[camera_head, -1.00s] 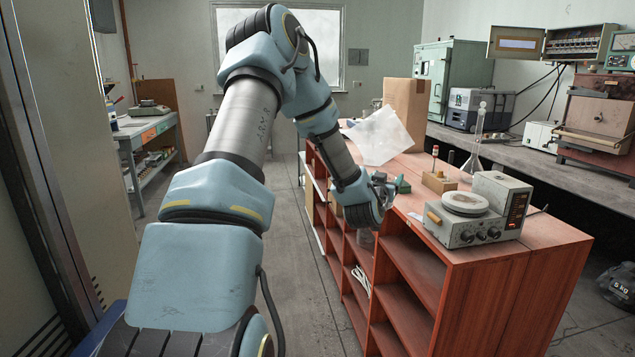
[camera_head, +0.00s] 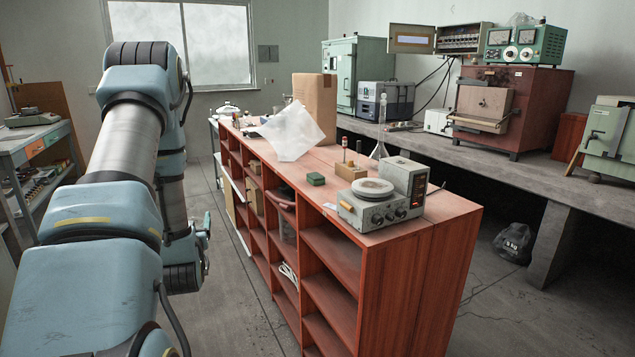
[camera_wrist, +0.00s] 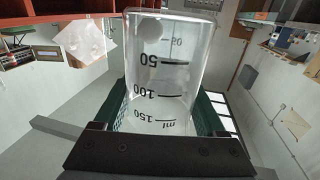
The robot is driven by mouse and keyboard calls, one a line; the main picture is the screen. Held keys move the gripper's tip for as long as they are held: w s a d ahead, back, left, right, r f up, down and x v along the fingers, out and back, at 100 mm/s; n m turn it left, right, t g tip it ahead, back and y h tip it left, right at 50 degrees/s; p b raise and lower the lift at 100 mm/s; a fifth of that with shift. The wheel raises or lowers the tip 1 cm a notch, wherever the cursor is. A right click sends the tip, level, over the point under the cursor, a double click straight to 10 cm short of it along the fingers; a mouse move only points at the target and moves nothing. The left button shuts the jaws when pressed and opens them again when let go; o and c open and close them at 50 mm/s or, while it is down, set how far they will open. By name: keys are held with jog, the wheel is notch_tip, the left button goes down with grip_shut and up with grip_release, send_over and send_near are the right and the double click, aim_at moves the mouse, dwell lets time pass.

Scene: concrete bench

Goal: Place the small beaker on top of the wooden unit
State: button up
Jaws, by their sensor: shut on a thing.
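The small beaker (camera_wrist: 165,65) is clear glass with black volume marks, which read upside down in the wrist view. My gripper (camera_wrist: 160,112) is shut on it, with a dark green finger on each side of the glass. In the head view my gripper (camera_head: 205,232) hangs over the floor left of the wooden unit, apart from it and below its top. The beaker cannot be made out there. The wooden unit (camera_head: 425,245) is a long red-brown shelf with open compartments along its left side.
On the unit's top stand a hotplate device (camera_head: 375,205), a small green block (camera_head: 316,179), a wooden block with a peg (camera_head: 350,171), a glass flask (camera_head: 380,150), a plastic sheet (camera_head: 290,132) and a cardboard box (camera_head: 315,100). Bare top shows around the green block.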

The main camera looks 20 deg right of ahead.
jog(key=w+d+r+m+g+h, duration=0.1)
jog(key=w+d+r+m+h, duration=0.2)
jog(key=d, duration=0.9)
jog(key=w+d+r+m+h, duration=0.1)
jog(key=d+r+h, duration=0.25)
jog(key=d, duration=0.85)
jog(key=s+d+r+m+g+h, duration=0.2)
jog(key=s+d+r, duration=0.3)
jog(key=d+r, duration=0.4)
jog(key=s+d+r+m+g+h, duration=0.3)
jog(key=d+r, duration=0.6)
jog(key=d, duration=0.6)
jog(key=shift+s+d+r+m+h, duration=0.3)
jog(key=shift+s+d+r+h, duration=0.1)
jog(key=shift+s+h, duration=0.6)
jog(key=shift+f, duration=0.1)
notch_tip(320, 180, down, 9)
jog(key=shift+r+p, duration=0.1)
jog(key=shift+p, duration=0.85)
jog(key=shift+f, duration=0.4)
jog(key=shift+f, duration=0.1)
